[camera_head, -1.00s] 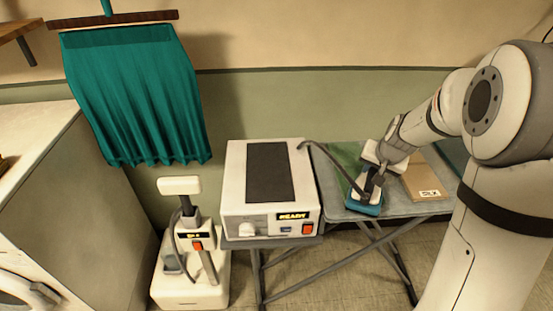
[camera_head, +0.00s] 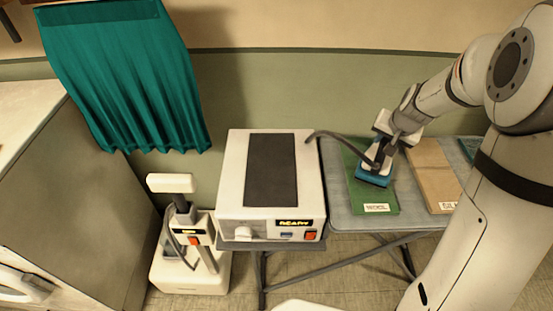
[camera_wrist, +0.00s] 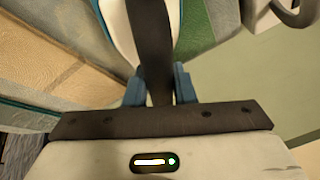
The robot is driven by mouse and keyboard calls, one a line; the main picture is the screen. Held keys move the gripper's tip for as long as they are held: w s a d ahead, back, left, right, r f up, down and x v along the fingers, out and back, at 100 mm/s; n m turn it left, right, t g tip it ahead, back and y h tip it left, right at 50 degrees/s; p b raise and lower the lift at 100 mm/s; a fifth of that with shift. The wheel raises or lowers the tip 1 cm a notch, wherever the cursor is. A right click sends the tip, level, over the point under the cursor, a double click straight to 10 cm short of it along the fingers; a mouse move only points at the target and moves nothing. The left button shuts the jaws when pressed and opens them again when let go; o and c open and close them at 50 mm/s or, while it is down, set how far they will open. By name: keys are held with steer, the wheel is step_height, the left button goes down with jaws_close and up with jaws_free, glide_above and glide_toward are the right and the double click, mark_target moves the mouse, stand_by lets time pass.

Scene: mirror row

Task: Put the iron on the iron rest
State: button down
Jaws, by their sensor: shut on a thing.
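The iron (camera_head: 373,179), white with a teal sole part, is in my gripper (camera_head: 384,157) over the green mat on the ironing board. In the wrist view the blue fingertips (camera_wrist: 158,90) close on its dark handle, with part of its white body (camera_wrist: 113,22) beyond. I cannot tell whether it touches the mat. The likely iron rest is the dark flat pad (camera_head: 271,170) on top of the white station box, left of the iron. The pad is bare. A grey hose (camera_head: 340,136) runs from the box towards the iron.
The green mat (camera_head: 374,202) and a tan board (camera_head: 432,170) lie on the grey ironing board (camera_head: 343,212). The station box (camera_head: 231,200) stands close to the board's left end. A white steamer-like unit (camera_head: 190,278) stands further left, below a teal cloth (camera_head: 135,85).

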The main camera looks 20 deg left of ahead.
steer(key=shift+d+r, duration=0.15)
steer(key=shift+d, duration=0.05)
steer(key=shift+a, duration=0.1)
steer(key=shift+w+a+r, duration=0.1)
steer(key=shift+a, duration=0.25)
steer(key=s+a+r+n+y+b, duration=0.1)
steer(key=s+a+r+n, duration=0.15)
steer(key=a, duration=0.75)
steer(key=s+a+r+n+g+b, duration=0.1)
steer(key=s+a+r, duration=0.25)
steer(key=a, duration=0.65)
steer(key=s+a+r+n+y+b, duration=0.1)
steer(key=s+a+r+n, duration=0.15)
steer(key=a, duration=0.75)
step_height(320, 180, down, 9)
steer(key=m, duration=0.1)
steer(key=shift+s+d+f+p, duration=0.15)
steer(key=shift+s+f+p, duration=0.05)
steer(key=shift+s+p, duration=0.2)
